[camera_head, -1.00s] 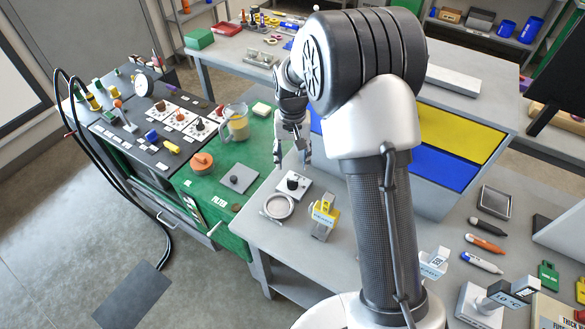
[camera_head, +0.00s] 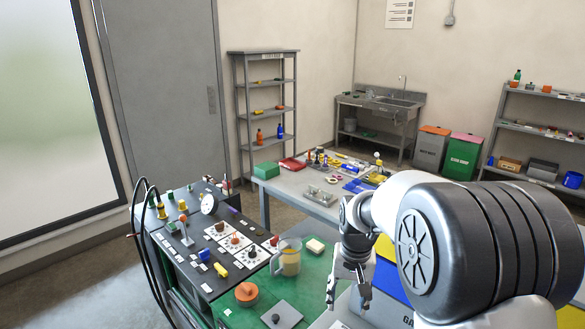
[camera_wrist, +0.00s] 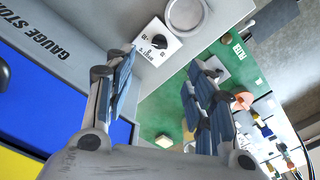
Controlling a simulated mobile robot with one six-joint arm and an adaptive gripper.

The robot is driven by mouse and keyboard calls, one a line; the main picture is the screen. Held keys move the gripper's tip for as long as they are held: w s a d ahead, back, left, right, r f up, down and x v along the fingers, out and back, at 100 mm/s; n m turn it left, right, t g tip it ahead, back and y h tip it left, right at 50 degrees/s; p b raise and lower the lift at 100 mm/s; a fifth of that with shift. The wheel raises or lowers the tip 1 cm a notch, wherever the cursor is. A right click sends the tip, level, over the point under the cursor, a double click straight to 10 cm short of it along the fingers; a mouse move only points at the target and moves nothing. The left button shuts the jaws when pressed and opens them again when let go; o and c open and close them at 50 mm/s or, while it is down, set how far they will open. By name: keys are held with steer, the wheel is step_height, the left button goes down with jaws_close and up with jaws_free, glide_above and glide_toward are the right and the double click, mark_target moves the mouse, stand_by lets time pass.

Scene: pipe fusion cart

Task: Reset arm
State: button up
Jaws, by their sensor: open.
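My gripper (camera_head: 347,289) is in the lower middle of the head view, pointing down, with its fingers apart and nothing between them. In the wrist view my gripper (camera_wrist: 165,95) also shows open and empty, its two fingers spread over the grey bench edge and green top. My arm fills the lower right of the head view. A white dial box with a black knob (camera_wrist: 157,42) lies on the grey bench beyond the fingers, beside a round metal dish (camera_wrist: 183,12).
The dark panel (camera_head: 208,248) with knobs and gauge is on the cart at left. A pitcher (camera_head: 289,262), an orange-topped item (camera_head: 246,293) and a grey plate (camera_head: 282,314) stand on the green top. Blue and yellow bins (camera_wrist: 50,98) lie beside my gripper. A back table (camera_head: 300,190) holds small items.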

steer(key=s+r+n+t, duration=0.1)
steer(key=s+r+t, duration=0.1)
steer(key=s+r, duration=1.1)
steer(key=s+n+t, duration=0.1)
steer(key=s+t, duration=0.1)
steer(key=s, duration=1.3)
steer(key=shift+f+n, duration=0.25)
steer(key=shift+n, duration=0.05)
